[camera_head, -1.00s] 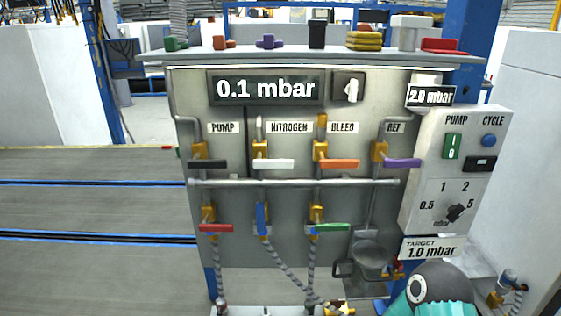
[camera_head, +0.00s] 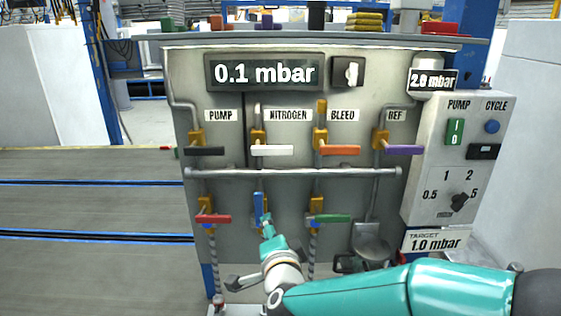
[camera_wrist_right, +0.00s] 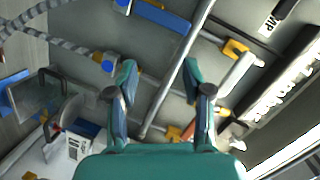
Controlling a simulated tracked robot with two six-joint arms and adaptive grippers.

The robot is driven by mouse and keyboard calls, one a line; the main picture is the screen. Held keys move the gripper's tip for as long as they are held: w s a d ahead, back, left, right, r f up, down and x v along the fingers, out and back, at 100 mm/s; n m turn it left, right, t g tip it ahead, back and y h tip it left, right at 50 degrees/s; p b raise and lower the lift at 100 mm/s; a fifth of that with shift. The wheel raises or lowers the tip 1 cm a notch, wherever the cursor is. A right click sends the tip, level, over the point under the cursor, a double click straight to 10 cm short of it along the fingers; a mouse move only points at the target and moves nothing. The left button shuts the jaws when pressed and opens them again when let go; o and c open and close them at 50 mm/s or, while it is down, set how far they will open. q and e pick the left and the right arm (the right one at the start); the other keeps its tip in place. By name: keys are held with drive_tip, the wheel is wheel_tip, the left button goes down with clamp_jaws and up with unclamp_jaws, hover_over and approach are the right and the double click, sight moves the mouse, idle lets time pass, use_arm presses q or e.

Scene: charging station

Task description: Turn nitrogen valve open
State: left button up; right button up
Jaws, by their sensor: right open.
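The nitrogen valve has a white handle (camera_head: 272,150) lying level on a yellow body (camera_head: 258,137), beside the NITROGEN label (camera_head: 289,115) in the head view. My right gripper (camera_head: 267,222) is in front of the panel, below the white handle and by the upright blue handle (camera_head: 259,207). In the right wrist view, my right gripper (camera_wrist_right: 165,88) has its two fingers apart with nothing held. A white handle (camera_wrist_right: 240,72) lies to the right of the fingers there, clear of them. My left gripper is not in view.
A level pipe (camera_head: 290,173) crosses the panel between the two valve rows. Black (camera_head: 205,150), orange (camera_head: 340,150) and purple (camera_head: 404,150) handles share the upper row. Red (camera_head: 213,219) and green (camera_head: 333,218) handles flank the blue one. A control box (camera_head: 450,160) stands right.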

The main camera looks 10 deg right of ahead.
sight(282, 153)
drive_tip(key=s+d+r+m+t+h, duration=0.1)
drive_tip(key=s+r+m+t+h, duration=0.15)
drive_tip(key=r+m, duration=0.7)
drive_tip(key=w+d+r+n+p, duration=0.1)
drive_tip(key=w, duration=0.4)
drive_tip(key=w+d+r+n+p, duration=0.1)
drive_tip(key=w+p, duration=0.1)
drive_tip(key=w, duration=0.3)
drive_tip(key=w+d+r+n+p, duration=0.1)
drive_tip(key=w, duration=0.4)
drive_tip(key=shift+w+d+r+g, duration=0.2)
drive_tip(key=shift+w+r+g, duration=0.05)
drive_tip(key=shift+w, duration=0.1)
clamp_jaws()
drive_tip(key=shift+d+f, duration=0.1)
drive_tip(key=shift+d, duration=0.1)
drive_tip(key=shift+a+n, duration=0.1)
drive_tip(key=shift+n, duration=0.15)
